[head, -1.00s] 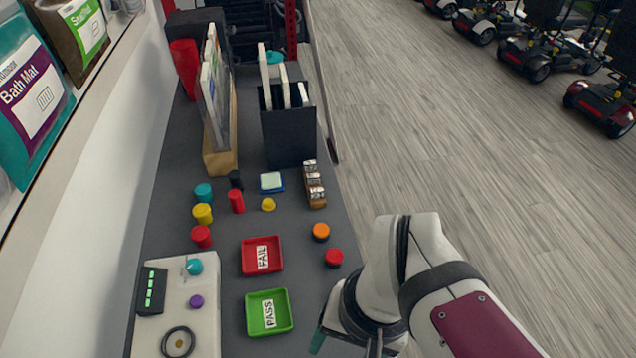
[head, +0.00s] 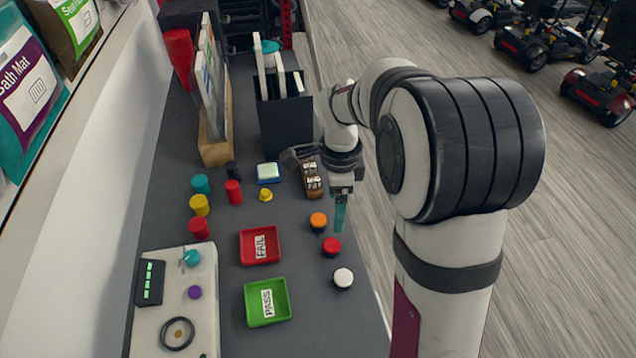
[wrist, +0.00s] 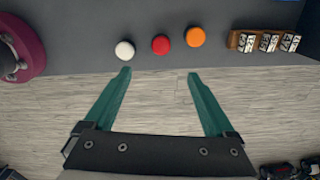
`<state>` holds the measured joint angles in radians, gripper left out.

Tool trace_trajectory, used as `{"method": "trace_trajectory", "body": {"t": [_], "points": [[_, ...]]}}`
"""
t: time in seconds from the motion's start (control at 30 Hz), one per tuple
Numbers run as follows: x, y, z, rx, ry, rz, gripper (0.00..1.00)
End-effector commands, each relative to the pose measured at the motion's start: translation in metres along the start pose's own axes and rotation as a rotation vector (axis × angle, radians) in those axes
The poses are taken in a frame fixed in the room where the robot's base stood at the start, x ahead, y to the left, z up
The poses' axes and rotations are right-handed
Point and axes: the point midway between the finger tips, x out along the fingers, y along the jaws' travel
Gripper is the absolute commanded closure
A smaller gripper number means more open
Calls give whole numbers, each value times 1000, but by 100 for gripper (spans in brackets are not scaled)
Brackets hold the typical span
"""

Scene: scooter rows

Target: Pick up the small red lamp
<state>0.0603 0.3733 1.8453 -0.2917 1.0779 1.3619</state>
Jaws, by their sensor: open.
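The small red lamp (head: 331,246) is a low round red cap on a dark base near the right edge of the grey table (head: 322,335). It stands between an orange one (head: 318,221) and a white one (head: 343,279). In the wrist view the red lamp (wrist: 161,44) is just beyond the fingertips, roughly centred between them. My gripper (head: 340,227) has teal fingers pointing down, above and near the lamp in the head view. In the wrist view my gripper (wrist: 159,73) is open and empty, with its fingertips apart from the lamp.
A red FAIL tray (head: 244,249) and green PASS tray (head: 250,306) lie to the left. Other red pieces are a cylinder (head: 233,192) and a cap (head: 198,228). A brown stamp block (head: 313,187) and black holder (head: 287,128) stand behind. Floor lies past the right edge.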

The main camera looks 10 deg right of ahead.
Motion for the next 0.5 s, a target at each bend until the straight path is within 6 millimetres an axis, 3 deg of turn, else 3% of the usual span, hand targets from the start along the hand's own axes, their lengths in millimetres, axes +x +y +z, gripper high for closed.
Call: {"method": "trace_trajectory", "body": {"t": [0.3,0.5], "points": [[80,2,0,-4,0,6,10],[109,2,1,-4,0,5,10]]}}
